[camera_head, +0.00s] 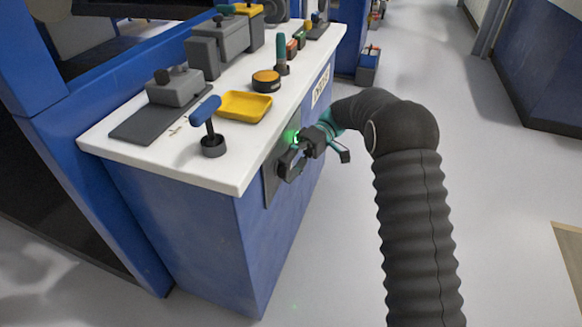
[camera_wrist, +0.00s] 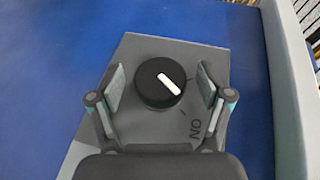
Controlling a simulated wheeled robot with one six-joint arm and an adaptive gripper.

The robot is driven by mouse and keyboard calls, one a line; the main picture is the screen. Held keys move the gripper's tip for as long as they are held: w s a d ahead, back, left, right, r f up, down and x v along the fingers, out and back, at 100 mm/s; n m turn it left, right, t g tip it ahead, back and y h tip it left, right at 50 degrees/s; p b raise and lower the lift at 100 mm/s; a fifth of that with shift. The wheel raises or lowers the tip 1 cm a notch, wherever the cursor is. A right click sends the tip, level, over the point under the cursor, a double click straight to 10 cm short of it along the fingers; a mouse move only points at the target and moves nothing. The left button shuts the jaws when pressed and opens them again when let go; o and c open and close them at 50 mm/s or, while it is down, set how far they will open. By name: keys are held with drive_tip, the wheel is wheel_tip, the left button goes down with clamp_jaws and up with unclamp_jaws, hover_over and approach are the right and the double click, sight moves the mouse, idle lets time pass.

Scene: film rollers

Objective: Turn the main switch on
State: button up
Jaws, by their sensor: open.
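The main switch (camera_wrist: 153,91) is a round black knob with a white bar, on a grey plate (camera_wrist: 150,50) fixed to the blue console side. In the wrist view the white bar slants from upper left to lower right. It does not point at the word "ON", which is printed below and to the right of the knob. My gripper (camera_wrist: 160,88) is open, with one finger on each side of the knob. Gaps show between the fingers and the knob. In the head view my gripper (camera_head: 292,158) is at the plate (camera_head: 270,183) and hides the knob.
The console's white top (camera_head: 225,172) overhangs above my gripper.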

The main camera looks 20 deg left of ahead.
idle(0.3)
drive_tip(key=shift+r+n+t+h, duration=0.15)
drive_tip(key=shift+n+t+h, duration=0.3)
drive_tip(key=shift+t, duration=0.75)
drive_tip(key=n+t+h+b, duration=0.1)
drive_tip(key=t+b, duration=0.1)
drive_tip(key=t, duration=0.2)
drive_tip(key=shift+s, duration=0.1)
drive_tip(key=t+b, duration=0.1)
drive_tip(key=b, duration=0.1)
drive_tip(key=t+b, duration=0.2)
drive_tip(key=shift+s+f+n+b, duration=0.1)
drive_tip(key=shift+f+n+b, duration=0.15)
drive_tip(key=shift+n+b, duration=0.15)
drive_tip(key=t+b, duration=0.3)
drive_tip(key=b, duration=0.2)
drive_tip(key=shift+n+t+h, duration=0.3)
drive_tip(key=shift+n+h, duration=0.05)
drive_tip(key=p+v, duration=0.3)
drive_tip(key=v, duration=1.2)
drive_tip(key=s+d+m+t+h+p, duration=0.1)
drive_tip(key=s+d+m+t+p, duration=0.1)
drive_tip(key=s+d+m, duration=0.3)
drive_tip(key=s+d+m+t+h+p, duration=0.1)
drive_tip(key=s+d+m, duration=0.4)
drive_tip(key=d, duration=0.8)
drive_tip(key=shift+s+r+m+t+h+p, duration=0.3)
drive_tip(key=shift+s+r+m+t+p, duration=0.15)
drive_tip(key=shift+s+p, duration=0.8)
